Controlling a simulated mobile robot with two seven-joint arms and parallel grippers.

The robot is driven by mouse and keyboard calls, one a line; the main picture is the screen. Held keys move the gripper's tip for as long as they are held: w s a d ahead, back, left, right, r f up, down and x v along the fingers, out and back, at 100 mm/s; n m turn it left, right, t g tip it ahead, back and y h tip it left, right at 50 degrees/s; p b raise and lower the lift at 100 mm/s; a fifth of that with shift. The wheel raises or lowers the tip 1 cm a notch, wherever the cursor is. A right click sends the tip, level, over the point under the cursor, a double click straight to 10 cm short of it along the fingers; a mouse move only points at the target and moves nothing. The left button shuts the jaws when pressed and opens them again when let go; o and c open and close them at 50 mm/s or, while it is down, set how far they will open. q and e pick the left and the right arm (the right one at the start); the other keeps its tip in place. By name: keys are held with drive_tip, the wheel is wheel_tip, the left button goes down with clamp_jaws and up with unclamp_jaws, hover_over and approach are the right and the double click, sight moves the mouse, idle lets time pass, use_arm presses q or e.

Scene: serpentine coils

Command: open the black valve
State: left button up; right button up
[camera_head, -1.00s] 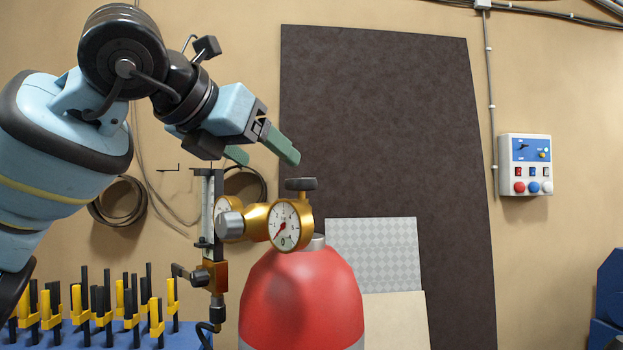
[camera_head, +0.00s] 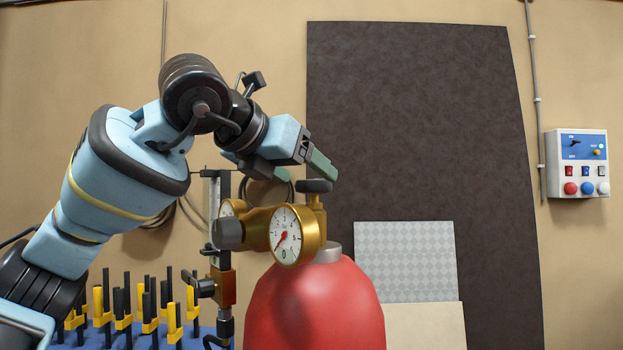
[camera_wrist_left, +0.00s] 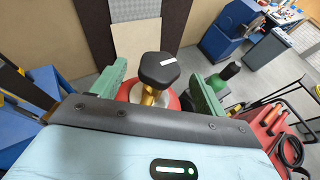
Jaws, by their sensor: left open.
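The black valve (camera_head: 314,186) is a dark knob on top of the brass regulator (camera_head: 297,222), which has round white-faced gauges and sits on a red gas cylinder (camera_head: 318,305). My left gripper (camera_head: 302,168) is open just above and behind the knob in the head view; one green finger shows and the other is mostly hidden. In the left wrist view the black valve (camera_wrist_left: 158,68) has several flat sides and a white mark. It lies between the two spread green fingers, with a gap on both sides. My right gripper is out of view.
A blue rack (camera_head: 90,338) with several yellow and black clamps stands at lower left. A dark panel (camera_head: 420,120) leans on the wall behind. The wrist view shows a red cart (camera_wrist_left: 268,130) at right. Space above the knob is clear apart from my arm.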

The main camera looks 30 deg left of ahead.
use_arm(q)
drive_tip(key=shift+x, duration=1.6)
drive_tip(key=c, duration=1)
